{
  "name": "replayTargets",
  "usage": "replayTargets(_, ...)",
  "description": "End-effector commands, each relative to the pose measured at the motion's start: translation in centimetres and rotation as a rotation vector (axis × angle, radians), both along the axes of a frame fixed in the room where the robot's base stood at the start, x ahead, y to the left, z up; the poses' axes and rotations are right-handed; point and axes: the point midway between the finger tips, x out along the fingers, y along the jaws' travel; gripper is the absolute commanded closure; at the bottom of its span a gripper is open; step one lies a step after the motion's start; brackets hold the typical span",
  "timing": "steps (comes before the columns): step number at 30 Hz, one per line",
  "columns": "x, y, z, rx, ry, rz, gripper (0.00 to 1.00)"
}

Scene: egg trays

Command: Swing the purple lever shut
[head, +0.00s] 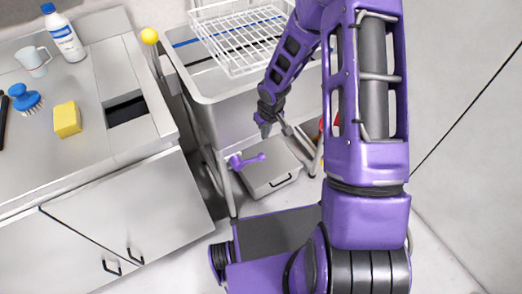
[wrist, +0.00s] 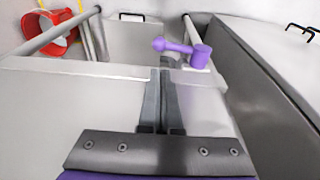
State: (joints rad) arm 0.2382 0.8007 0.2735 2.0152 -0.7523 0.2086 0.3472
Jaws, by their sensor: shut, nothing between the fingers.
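The purple lever (head: 246,160) is on top of a low grey box (head: 272,182) on the floor under the sink frame. In the wrist view the purple lever (wrist: 182,48) lies ahead of the fingertips, its arm pointing left from a thicker purple pivot at the right. My gripper (head: 265,130) hangs above the back part of the box, up and to the right of the lever. In the wrist view my gripper (wrist: 166,78) has its two fingers together with nothing between them. The fingers appear apart from the lever, though the exact gap is hard to tell.
A sink with a white wire rack (head: 240,35) stands over the box, and its metal legs flank it. A red round object (wrist: 60,35) is at the left in the wrist view. A grey cabinet (wrist: 265,70) borders the right. A yellow ball-topped lever (head: 149,36) stands by the counter.

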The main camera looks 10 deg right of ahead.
Motion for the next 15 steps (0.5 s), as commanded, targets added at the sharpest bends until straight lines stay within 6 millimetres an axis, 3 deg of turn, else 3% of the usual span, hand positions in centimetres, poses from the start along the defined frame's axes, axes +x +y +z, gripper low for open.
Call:
replayTargets(8, 0.1, 0.0, -1.4, -0.002, 0.005, 0.000, 1.00)
replayTargets(15, 0.9, 0.3, -6.1, -0.002, 0.005, 0.002, 1.00)
